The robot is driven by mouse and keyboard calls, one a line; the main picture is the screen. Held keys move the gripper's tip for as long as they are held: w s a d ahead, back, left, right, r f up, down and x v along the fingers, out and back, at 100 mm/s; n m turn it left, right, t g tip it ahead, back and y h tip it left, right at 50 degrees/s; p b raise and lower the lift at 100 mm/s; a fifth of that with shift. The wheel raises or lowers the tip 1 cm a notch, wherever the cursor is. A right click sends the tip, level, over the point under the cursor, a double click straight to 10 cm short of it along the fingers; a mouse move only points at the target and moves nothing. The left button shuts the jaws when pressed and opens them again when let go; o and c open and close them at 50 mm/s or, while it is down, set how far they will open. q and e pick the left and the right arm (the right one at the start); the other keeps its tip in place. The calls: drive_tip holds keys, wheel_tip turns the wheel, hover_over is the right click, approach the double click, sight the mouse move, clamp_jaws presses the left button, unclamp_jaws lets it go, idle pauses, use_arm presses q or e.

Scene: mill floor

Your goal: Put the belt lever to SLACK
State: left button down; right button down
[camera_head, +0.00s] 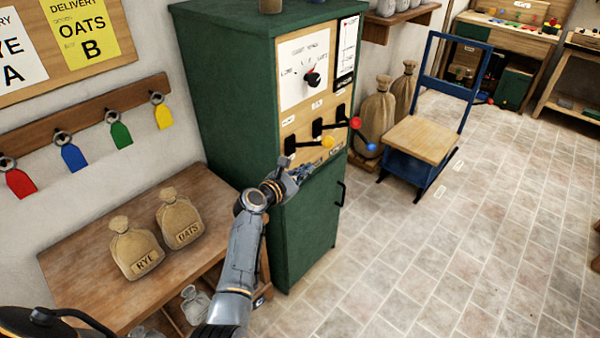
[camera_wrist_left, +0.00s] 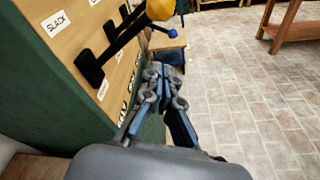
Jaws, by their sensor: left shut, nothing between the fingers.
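The green cabinet (camera_head: 225,90) has a wooden panel with black levers on its front. The lever with the yellow knob (camera_head: 327,142) is the nearest; its knob shows large at the top of the left wrist view (camera_wrist_left: 160,9). A SLACK label (camera_wrist_left: 56,22) is on the panel above that lever's black base (camera_wrist_left: 90,68). A lower label (camera_wrist_left: 103,90) is too small to read. My left gripper (camera_head: 302,172) is shut and empty, just below the yellow knob and apart from it. Its closed fingers also show in the left wrist view (camera_wrist_left: 165,82). My right gripper is out of view.
Levers with a red knob (camera_head: 355,123) and a blue knob (camera_head: 371,148) stand close beside the yellow one. A dial (camera_head: 312,79) is above. A wooden bench (camera_head: 90,295) with sacks is at left. A blue chair (camera_head: 420,140) stands behind; the tiled floor at right is open.

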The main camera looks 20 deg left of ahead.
use_arm(q)
drive_tip(key=shift+s+a+r, duration=0.1)
drive_tip(key=shift+s+a, duration=0.15)
drive_tip(key=shift+s, duration=0.25)
drive_tip(key=shift+s+a, duration=0.25)
drive_tip(key=shift+s, duration=0.2)
drive_tip(key=s+d+f+m+g+y+b, duration=0.1)
drive_tip(key=s+f+m+g, duration=0.35)
drive_tip(key=f, duration=0.85)
drive_tip(key=s+d+f+m+g+b, duration=0.15)
drive_tip(key=s+f+m, duration=0.35)
drive_tip(key=s+f, duration=0.65)
drive_tip(key=s+d+f+m+g+y+b, duration=0.15)
drive_tip(key=s+f+m, duration=0.3)
drive_tip(key=f, duration=1.05)
drive_tip(key=s+f+m+g, duration=0.2)
drive_tip(key=s+f+m, duration=0.3)
drive_tip(key=s, duration=0.8)
drive_tip(key=s+a+f+m+g+y+b, duration=0.1)
drive_tip(key=s+f+m, duration=0.4)
drive_tip(key=s, duration=0.8)
drive_tip(key=s+f+m+g+b, duration=0.1)
drive_tip(key=s+f+m+g, duration=0.2)
drive_tip(key=s, duration=1)
wheel_tip(320, 180, down, 5)
drive_tip(key=m, duration=0.3)
drive_tip(key=shift+s+a+f+g, duration=0.15)
drive_tip(key=shift+s+a+g, duration=0.1)
drive_tip(key=shift+g, duration=0.1)
